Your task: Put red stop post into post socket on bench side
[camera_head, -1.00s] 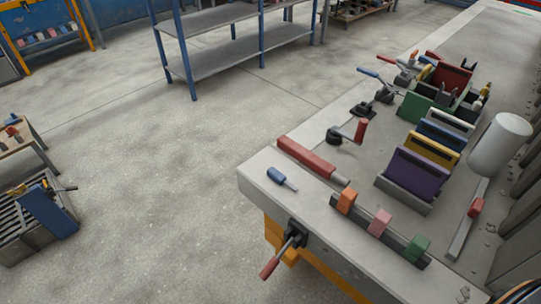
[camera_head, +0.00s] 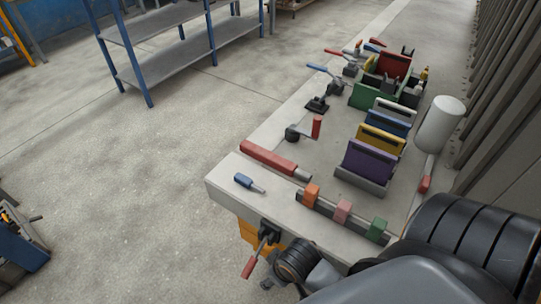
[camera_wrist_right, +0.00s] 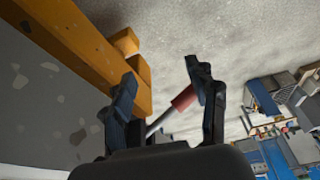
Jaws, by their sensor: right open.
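A red bar with a grey end (camera_head: 272,160), which looks like the stop post, lies flat on the bench near its left edge. A dark fitting (camera_head: 268,232) is fixed to the bench's near side; I cannot tell whether it is the post socket. A grey rod with a red grip (camera_head: 249,267) slants down from it. My right gripper (camera_head: 270,283) is below the bench edge, close to this grip. In the right wrist view my right gripper (camera_wrist_right: 162,78) is open, and a red grip on a grey rod (camera_wrist_right: 182,98) shows between its fingers, not clamped.
Coloured plates (camera_head: 370,158), lever clamps (camera_head: 318,104) and a white cylinder (camera_head: 440,124) stand behind.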

